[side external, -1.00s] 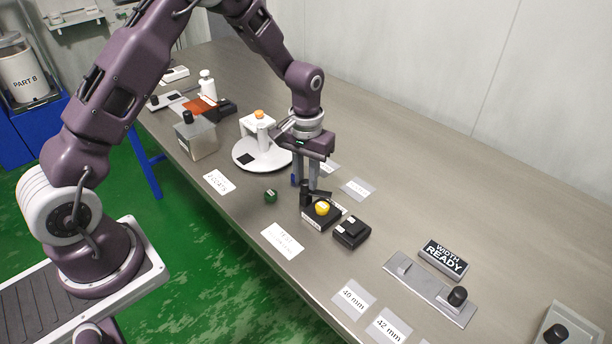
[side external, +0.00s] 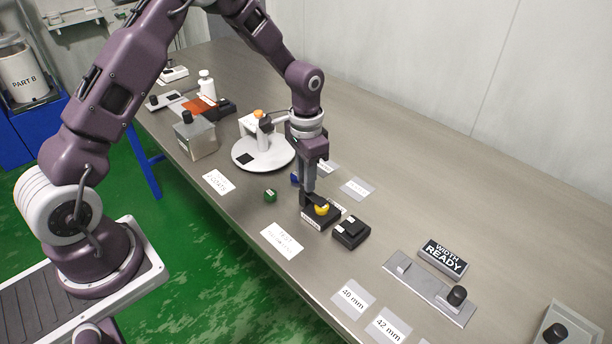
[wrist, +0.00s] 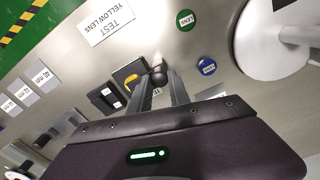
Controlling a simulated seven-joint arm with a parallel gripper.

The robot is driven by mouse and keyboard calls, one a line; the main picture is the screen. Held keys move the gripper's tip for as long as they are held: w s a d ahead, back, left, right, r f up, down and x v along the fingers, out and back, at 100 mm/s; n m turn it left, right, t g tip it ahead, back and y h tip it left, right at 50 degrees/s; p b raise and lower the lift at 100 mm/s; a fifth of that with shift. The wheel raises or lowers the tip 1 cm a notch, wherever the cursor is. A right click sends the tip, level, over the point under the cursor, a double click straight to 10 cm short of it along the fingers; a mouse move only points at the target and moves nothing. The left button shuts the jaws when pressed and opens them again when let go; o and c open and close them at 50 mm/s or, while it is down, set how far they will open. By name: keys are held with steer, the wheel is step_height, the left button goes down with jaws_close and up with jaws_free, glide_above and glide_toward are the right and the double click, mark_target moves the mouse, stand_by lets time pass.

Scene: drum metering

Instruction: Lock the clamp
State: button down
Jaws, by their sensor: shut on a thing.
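The clamp fixture (side external: 318,220) is a black block on the bench with a yellow lens (side external: 322,209) in it. A black clamp handle (side external: 310,200) stands at its back left edge, with a dark arm reaching toward the lens. In the wrist view the handle's round knob (wrist: 158,70) shows at the fingertips, beside the fixture and the partly covered yellow lens (wrist: 130,78). My gripper (side external: 308,189) points down and is shut on the clamp handle; its fingers (wrist: 160,84) lie on either side of it. I cannot tell whether the clamp is locked.
A black block (side external: 351,232) sits close to the right of the fixture. A green lens (side external: 270,195) and a blue lens (side external: 295,179) lie nearby on the left. A white round stand (side external: 262,160) is behind left. The bench at the right rear is clear.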

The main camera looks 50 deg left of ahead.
stand_by(0.4)
steer(key=c, duration=1.2)
jaws_free()
step_height(320, 180, up, 7)
steer(key=shift+r, duration=0.1)
